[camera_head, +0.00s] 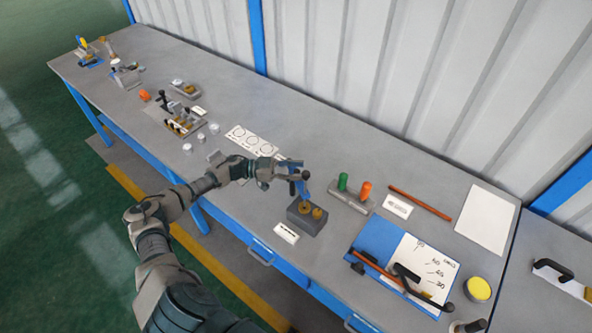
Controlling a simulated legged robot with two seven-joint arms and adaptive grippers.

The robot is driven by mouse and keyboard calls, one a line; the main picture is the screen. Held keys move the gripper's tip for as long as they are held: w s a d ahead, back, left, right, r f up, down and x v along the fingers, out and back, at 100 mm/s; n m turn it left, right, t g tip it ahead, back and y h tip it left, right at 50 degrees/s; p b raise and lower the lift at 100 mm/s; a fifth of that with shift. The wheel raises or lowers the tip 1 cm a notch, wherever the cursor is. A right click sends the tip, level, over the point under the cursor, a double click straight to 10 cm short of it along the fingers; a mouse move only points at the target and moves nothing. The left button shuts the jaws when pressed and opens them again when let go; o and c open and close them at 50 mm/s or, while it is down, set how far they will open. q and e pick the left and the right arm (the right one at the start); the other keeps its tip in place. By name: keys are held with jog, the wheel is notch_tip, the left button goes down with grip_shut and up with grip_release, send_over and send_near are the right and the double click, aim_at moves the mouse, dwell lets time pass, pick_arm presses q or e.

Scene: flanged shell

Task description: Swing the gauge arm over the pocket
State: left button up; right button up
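A dark grey block (307,226) with two round brass-coloured parts on top sits near the front edge of the bench. A blue upright piece (302,188) stands at its back left; it may be the gauge arm, but I cannot tell for sure. My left gripper (297,176) reaches in from the left, just above the block, at the top of the blue piece. Whether its fingers touch the piece or are closed is too small to tell. The pocket cannot be made out. My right gripper is not in view.
A grey holder (349,201) with green and orange pegs stands right of the block. A white label (286,232) lies in front. Further right are a blue board (376,239) with a written sheet, a red-brown rod (419,203) and a yellow-topped pot (478,289). Small fixtures fill the left bench.

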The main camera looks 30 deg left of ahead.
pick_arm(q)
jog(key=shift+s+a, duration=0.15)
jog(key=shift+a, duration=0.1)
jog(key=v, duration=1.1)
jog(key=shift+a, duration=0.3)
jog(key=shift+s+f, duration=0.1)
jog(key=shift+f, duration=0.05)
